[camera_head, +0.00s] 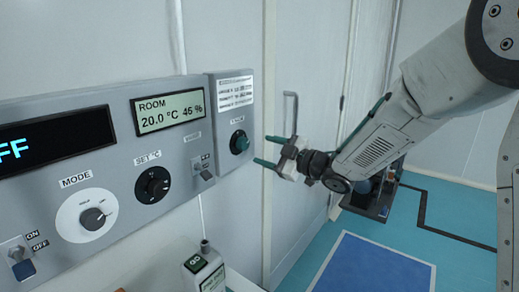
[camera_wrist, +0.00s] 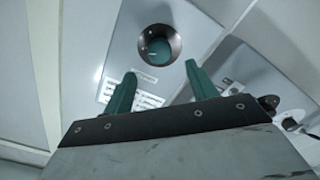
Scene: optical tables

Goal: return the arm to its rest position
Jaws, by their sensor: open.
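My gripper (camera_head: 268,151) is at the end of my arm, right of the wall control panel (camera_head: 120,205). Its two green fingers are spread apart with nothing between them. They point left toward a round dark green knob (camera_head: 239,142) on the panel's right-hand box. In the wrist view, the open fingers of my gripper (camera_wrist: 160,86) show below the knob (camera_wrist: 158,46), with a visible gap between them and it. My arm reaches in from the upper right.
The panel carries a room display (camera_head: 168,110), a mode dial (camera_head: 93,218), a set dial (camera_head: 152,185) and switches. A door handle (camera_head: 289,112) is behind my gripper. A small device (camera_head: 203,268) stands below the panel. A blue mat (camera_head: 375,268) lies on the floor at right.

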